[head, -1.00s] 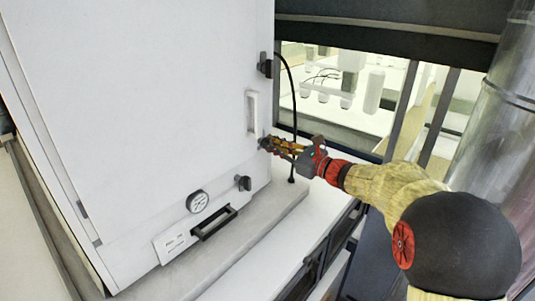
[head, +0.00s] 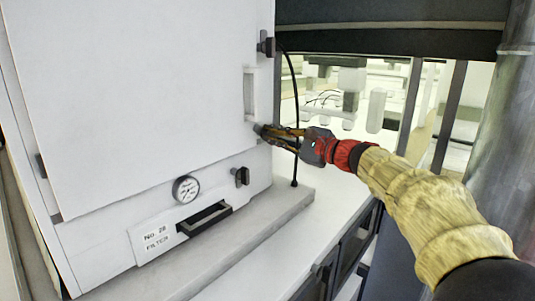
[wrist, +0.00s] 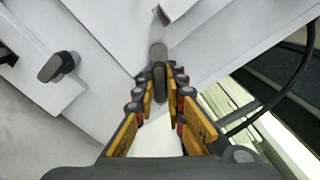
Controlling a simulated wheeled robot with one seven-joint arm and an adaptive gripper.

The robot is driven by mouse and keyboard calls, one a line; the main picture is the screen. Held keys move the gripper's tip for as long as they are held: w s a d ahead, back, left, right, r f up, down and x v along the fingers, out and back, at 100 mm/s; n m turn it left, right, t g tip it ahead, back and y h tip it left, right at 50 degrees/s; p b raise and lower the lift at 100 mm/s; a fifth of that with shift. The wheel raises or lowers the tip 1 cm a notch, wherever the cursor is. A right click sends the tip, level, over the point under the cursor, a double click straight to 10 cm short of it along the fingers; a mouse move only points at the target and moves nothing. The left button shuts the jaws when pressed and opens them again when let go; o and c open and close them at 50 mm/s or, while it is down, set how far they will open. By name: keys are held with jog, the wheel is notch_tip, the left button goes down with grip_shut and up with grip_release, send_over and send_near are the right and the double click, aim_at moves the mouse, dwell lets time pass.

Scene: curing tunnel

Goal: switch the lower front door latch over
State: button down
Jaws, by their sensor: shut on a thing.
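The lower front door latch (wrist: 158,54) is a small dark grey lever at the lower right edge of the white door (head: 130,95). In the wrist view it points along the line of my fingers, with its near end between the fingertips. My gripper (head: 270,131) is shut on it; the gripper also shows in the wrist view (wrist: 160,84), yellow pads on either side of the lever. In the head view the fingers hide most of the latch. The upper latch (head: 266,44) is dark and sits higher on the same edge.
Below the door are a dark knob (head: 241,177), a round gauge (head: 186,189) and a filter drawer with a black handle (head: 204,219). The knob also shows in the wrist view (wrist: 58,67). A black cable (head: 295,120) hangs just right of the cabinet.

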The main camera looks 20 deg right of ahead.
jog(key=n+b, duration=0.7)
jog(key=b, duration=0.3)
jog(key=shift+a+f+b, duration=0.1)
jog(key=shift+f+b, duration=0.05)
jog(key=shift+b, duration=0.15)
jog(key=shift+r, duration=0.2)
jog(key=c, duration=1.8)
grip_release()
jog(key=shift+c, duration=0.2)
jog(key=shift+s, duration=0.1)
jog(key=v, duration=1.2)
jog(key=shift+a, duration=0.1)
